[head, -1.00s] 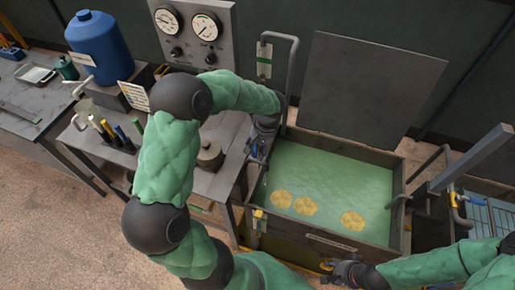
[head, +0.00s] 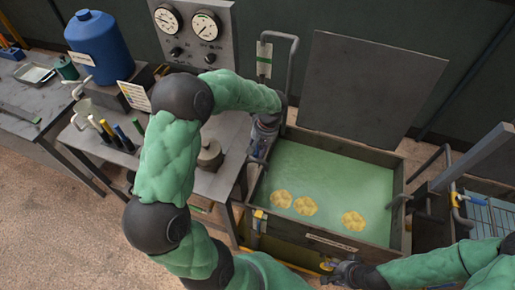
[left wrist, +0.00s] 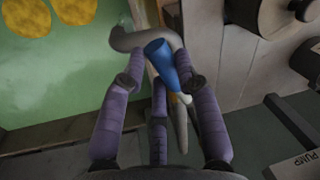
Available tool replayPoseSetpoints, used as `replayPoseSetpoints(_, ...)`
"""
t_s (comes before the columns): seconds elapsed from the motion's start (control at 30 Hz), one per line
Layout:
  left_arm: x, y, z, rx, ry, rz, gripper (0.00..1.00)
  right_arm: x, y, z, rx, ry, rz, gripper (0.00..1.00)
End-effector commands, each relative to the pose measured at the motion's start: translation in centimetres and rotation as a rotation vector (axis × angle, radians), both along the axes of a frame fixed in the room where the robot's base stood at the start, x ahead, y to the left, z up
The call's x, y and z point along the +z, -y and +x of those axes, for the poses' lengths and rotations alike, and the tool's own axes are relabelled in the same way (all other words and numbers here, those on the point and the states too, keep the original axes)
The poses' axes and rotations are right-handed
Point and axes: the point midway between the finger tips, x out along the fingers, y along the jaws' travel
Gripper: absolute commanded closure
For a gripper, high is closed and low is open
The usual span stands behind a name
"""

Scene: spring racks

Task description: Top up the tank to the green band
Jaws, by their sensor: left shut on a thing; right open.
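The tank (head: 400,172) holds pale green liquid (head: 335,170) with three yellow discs (head: 353,221) in it. A small plate with a green mark (head: 264,60) stands upright behind its left corner, beside a bent grey pipe (head: 292,65). My left gripper (head: 264,142) is at the tank's left rim, partly hidden by my arm. In the left wrist view its purple fingers are shut around a blue handle (left wrist: 160,58) beside a grey curved pipe (left wrist: 125,38). My right gripper (head: 335,272) is open at the tank's front, low in the view.
A side table (head: 225,135) left of the tank carries a gauge panel (head: 193,30), several coloured markers (head: 121,135) and a dark round weight (head: 210,153). A blue container (head: 98,45) stands further left. A dark raised panel (head: 370,85) stands behind the tank.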

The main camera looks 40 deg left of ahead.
Motion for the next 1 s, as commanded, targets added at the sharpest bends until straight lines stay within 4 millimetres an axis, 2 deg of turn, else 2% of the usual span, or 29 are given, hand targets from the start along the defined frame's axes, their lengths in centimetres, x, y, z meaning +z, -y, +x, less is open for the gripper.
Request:
replayPoseSetpoints(0.5, -0.2, 1.4, 2.3, 0.426, 0.000, -0.001, 1.00, -2.3, 0.0, 0.0, 0.000, 0.000, 0.000, 0.55)
replayPoseSetpoints(1.0, 0.0, 1.7, 5.2, 0.896, -0.001, -0.001, 1.00, -2.6, 0.0, 0.0, 0.000, 0.000, 0.000, 0.55)
